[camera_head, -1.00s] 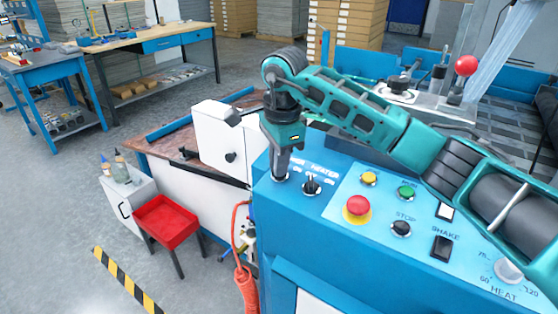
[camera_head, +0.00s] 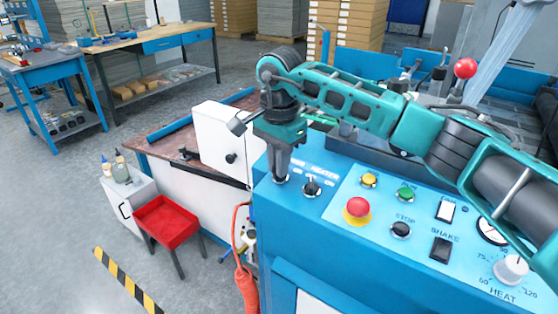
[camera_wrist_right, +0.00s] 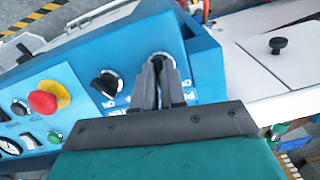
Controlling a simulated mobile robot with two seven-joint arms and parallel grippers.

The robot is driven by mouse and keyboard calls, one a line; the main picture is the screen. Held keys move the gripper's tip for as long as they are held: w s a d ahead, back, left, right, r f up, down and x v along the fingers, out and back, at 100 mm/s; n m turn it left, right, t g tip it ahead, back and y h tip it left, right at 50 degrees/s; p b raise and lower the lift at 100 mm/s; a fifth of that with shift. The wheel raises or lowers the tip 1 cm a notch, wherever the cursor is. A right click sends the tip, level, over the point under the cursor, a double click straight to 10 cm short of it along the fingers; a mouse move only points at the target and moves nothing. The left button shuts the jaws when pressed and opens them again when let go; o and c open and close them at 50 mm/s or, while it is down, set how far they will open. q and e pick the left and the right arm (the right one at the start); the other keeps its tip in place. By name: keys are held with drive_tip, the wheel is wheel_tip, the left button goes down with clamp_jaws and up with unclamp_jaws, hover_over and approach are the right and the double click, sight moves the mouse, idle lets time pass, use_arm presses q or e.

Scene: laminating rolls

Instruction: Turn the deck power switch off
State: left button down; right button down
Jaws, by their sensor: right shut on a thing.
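The deck power switch (camera_head: 281,178) is a rotary switch at the left end of the blue control panel, beside the heater switch (camera_head: 312,186). My right gripper (camera_head: 280,172) comes down onto it from above and is shut on its knob. In the right wrist view my right gripper's fingertips (camera_wrist_right: 158,62) meet at the switch, and its silver ring (camera_wrist_right: 162,60) shows behind them. The knob itself is mostly hidden by the fingers, so its angle cannot be told. The heater switch also shows in the right wrist view (camera_wrist_right: 107,83). My left gripper is not in view.
Close by on the panel (camera_head: 335,215) are a red emergency button (camera_head: 358,206), yellow (camera_head: 369,179) and green (camera_head: 405,194) buttons, a stop button (camera_head: 401,229) and a heat dial (camera_head: 511,269). A white box (camera_head: 222,138) stands left of the panel.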

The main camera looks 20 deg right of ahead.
drive_tip(key=n, duration=0.3)
drive_tip(key=shift+f+n+g+h, duration=0.2)
drive_tip(key=shift+n+g+h, duration=0.1)
drive_tip(key=shift+a+f+n+h+p, duration=0.1)
drive_tip(key=shift+n+h+p, duration=0.2)
drive_tip(key=shift+n, duration=1.6)
drive_tip(key=shift+s, duration=0.1)
drive_tip(key=c, duration=1.2)
unclamp_jaws()
drive_tip(key=shift+w+r, duration=0.2)
drive_tip(key=shift+r, duration=0.5)
wheel_tip(320, 180, up, 12)
drive_tip(key=a, duration=0.1)
drive_tip(key=shift+w+f, duration=0.2)
drive_tip(key=shift+f, duration=0.05)
drive_tip(key=shift+a, duration=0.1)
